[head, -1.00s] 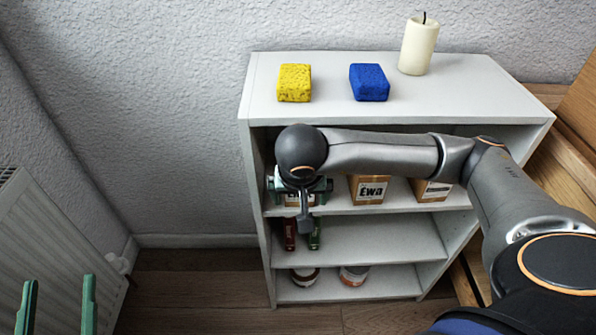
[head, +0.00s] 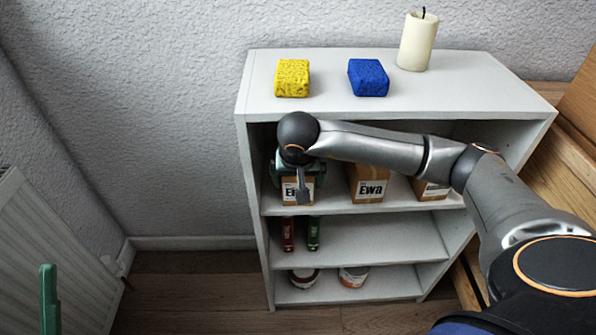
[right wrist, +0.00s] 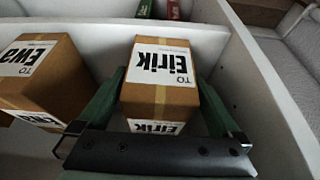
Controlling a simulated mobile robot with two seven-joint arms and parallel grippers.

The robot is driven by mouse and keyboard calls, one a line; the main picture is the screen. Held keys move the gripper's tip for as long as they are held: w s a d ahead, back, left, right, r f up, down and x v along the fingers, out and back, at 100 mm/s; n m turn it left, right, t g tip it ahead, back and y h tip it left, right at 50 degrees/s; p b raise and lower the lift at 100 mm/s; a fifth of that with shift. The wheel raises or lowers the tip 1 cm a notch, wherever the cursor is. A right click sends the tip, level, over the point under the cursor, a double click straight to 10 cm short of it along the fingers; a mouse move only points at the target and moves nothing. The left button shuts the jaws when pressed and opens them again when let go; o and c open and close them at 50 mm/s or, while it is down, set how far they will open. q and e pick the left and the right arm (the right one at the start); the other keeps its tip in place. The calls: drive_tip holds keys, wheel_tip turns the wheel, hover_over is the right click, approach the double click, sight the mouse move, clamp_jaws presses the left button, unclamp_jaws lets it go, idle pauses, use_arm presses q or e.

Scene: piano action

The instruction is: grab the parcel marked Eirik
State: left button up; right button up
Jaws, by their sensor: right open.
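The parcel marked Eirik (right wrist: 160,70) is a brown cardboard box with a white label. In the head view the Eirik parcel (head: 291,194) stands at the left of the upper shelf, partly hidden by my right wrist. My right gripper (head: 289,172) is open at it; in the right wrist view my right gripper (right wrist: 163,95) has a green finger on each side of the box. I cannot tell whether the fingers touch it. One green finger of my left gripper (head: 48,300) shows at the lower left, away from the shelf.
The Ewa parcel (head: 368,185) stands beside it, and another parcel (head: 430,188) is further right. The shelf unit (head: 350,232) holds red and green items and jars below. A yellow sponge (head: 292,78), a blue sponge (head: 368,78) and a candle (head: 417,42) are on top.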

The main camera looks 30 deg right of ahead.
drive_tip(key=shift+c, duration=0.4)
drive_tip(key=c, duration=1.4)
